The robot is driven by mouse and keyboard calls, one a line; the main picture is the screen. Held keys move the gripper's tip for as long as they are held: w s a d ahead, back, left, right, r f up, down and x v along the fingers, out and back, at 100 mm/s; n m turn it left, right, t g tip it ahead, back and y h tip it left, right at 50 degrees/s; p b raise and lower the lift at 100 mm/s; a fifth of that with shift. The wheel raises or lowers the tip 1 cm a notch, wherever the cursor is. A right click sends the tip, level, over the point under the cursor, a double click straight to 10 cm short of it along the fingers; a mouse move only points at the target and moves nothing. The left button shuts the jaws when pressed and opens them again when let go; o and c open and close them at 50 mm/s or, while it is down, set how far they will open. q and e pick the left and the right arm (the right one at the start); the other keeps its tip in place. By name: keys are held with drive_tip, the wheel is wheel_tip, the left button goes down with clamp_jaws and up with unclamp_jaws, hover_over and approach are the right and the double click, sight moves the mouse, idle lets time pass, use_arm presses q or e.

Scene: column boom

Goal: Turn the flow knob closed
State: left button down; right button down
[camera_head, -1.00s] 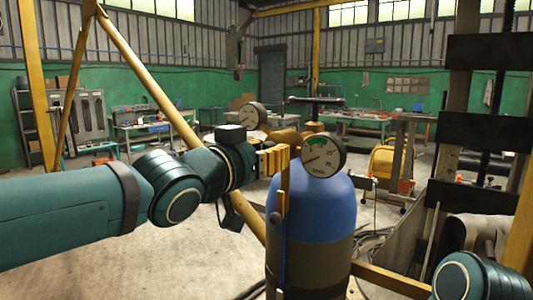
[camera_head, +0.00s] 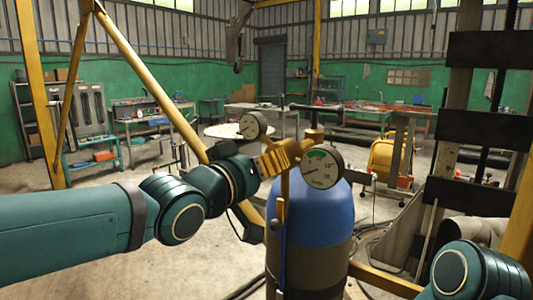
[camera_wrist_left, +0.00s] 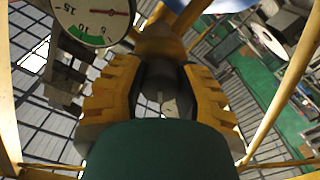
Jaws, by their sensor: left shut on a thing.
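My left gripper (camera_head: 285,156) has its yellow fingers closed in front of the regulator above a blue cylinder (camera_head: 335,205). The jaws hide most of the knob in the head view. A round gauge (camera_head: 322,167) with a green band sits just right of the fingers, and it also shows in the left wrist view (camera_wrist_left: 95,15). A second gauge (camera_head: 253,125) sits behind and left. My right gripper is out of view.
A yellow diagonal pole (camera_head: 150,80) passes behind my left arm. A brass fitting (camera_head: 314,134) rises behind the large gauge. Workbenches and a yellow machine (camera_head: 383,155) stand farther back. Dark hoses lie on the floor near the cylinder.

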use_arm(q)
drive_tip(key=n+p, duration=0.1)
drive_tip(key=n, duration=0.3)
drive_tip(key=shift+n+p, duration=0.3)
drive_tip(key=shift+p, duration=0.1)
drive_tip(key=n+p, duration=0.1)
drive_tip(key=n, duration=0.4)
drive_tip(key=shift+d+n, duration=0.1)
drive_tip(key=shift+n, duration=0.3)
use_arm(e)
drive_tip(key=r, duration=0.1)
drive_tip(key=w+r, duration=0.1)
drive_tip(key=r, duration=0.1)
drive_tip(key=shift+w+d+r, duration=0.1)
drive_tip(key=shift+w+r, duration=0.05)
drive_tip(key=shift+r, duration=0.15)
use_arm(q)
drive_tip(key=c, duration=0.6)
unclamp_jaws()
drive_tip(key=v, duration=1.2)
